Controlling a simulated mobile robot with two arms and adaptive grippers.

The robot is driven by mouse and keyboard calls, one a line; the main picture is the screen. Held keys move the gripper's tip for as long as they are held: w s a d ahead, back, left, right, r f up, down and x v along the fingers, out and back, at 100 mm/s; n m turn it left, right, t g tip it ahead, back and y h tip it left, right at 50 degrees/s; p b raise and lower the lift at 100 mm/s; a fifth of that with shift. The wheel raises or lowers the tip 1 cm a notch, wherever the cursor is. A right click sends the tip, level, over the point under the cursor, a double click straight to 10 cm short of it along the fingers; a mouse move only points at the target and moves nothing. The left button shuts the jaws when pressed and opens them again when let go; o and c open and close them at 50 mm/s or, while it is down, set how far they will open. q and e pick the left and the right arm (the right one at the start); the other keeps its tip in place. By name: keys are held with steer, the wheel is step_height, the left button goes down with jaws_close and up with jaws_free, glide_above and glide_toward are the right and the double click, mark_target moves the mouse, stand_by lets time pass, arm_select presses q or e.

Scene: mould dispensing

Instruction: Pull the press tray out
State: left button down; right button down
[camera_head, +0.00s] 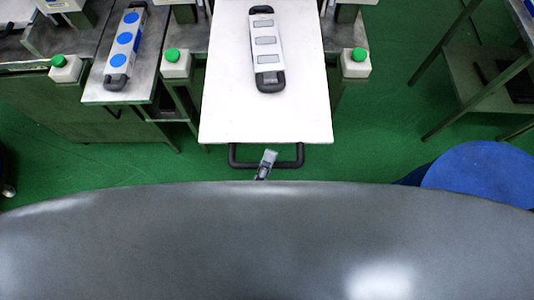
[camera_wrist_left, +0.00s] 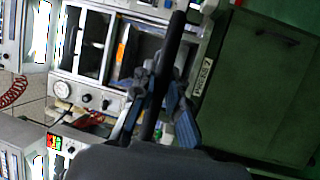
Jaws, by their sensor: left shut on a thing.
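The press tray (camera_head: 223,110) is a white flat plate that extends toward me from the press in the head view. A mould with grey rectangular windows and black end handles (camera_head: 266,44) lies on it. A black bar handle (camera_head: 237,164) is fixed to the tray's front edge. My left gripper (camera_head: 268,160) is at the middle of this handle and shut on it. In the left wrist view the black handle bar (camera_wrist_left: 172,45) runs between the fingers of my left gripper (camera_wrist_left: 160,112). My right gripper is in neither view.
A second mould with blue discs (camera_head: 124,41) lies on a grey tray to the left. Green push buttons (camera_head: 173,56) stand on boxes on both sides. A blue round stool or drum top (camera_head: 483,172) is at the right. Green floor lies around the tray's front.

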arm_select(q)
steer(key=shift+s+d+f, duration=0.1)
steer(key=shift+s+f, duration=0.05)
steer(key=c, duration=1.5)
jaws_free()
steer(key=shift+o, duration=0.8)
steer(key=shift+s, duration=0.2)
steer(key=shift+w, duration=0.1)
steer(key=v, duration=1.2)
